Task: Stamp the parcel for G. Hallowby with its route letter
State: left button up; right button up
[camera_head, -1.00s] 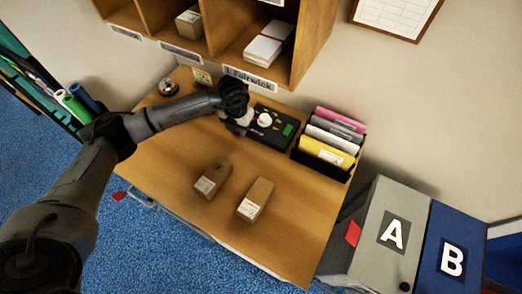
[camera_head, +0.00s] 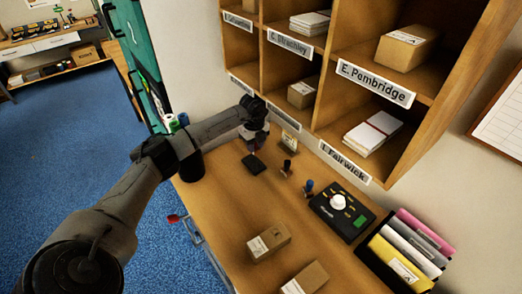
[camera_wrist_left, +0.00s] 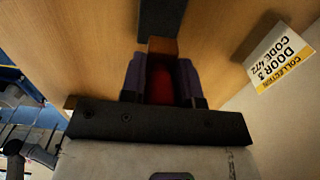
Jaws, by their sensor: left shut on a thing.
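My left gripper (camera_head: 256,143) is above the back left part of the desk, shut on a red-handled thing, probably a stamp. The red thing shows between the fingers in the left wrist view (camera_wrist_left: 160,82); its lower end is hidden. A dark flat pad (camera_head: 254,163) lies on the desk just below the gripper; contact cannot be told. A black-handled stamp (camera_head: 287,168) and a blue-handled stamp (camera_head: 308,188) stand to the right. Two brown parcels, one at middle (camera_head: 268,242) and one in front (camera_head: 307,280), carry white labels too small to read. My right gripper is not in view.
A black box with a white dial (camera_head: 340,205) and a file holder (camera_head: 390,262) stand on the right. Labelled pigeonholes (camera_head: 310,125) overhang the back. A card reading "DOOR 3 CODE 472" (camera_wrist_left: 282,58) stands near the gripper. The desk's front left is clear.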

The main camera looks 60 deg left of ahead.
aim_at(254, 162)
pick_arm(q)
jog(key=shift+a, duration=0.35)
jog(key=shift+a+f+b, duration=0.1)
jog(key=shift+f+b, duration=0.5)
jog(key=shift+b, duration=0.15)
notch_tip(254, 162, down, 3)
jog(key=b, duration=0.3)
jog(key=shift+f, duration=0.1)
jog(key=shift+f+b, duration=0.6)
jog(key=shift+f, duration=0.05)
jog(key=shift+f, duration=0.5)
dwell(0.4)
dwell(0.8)
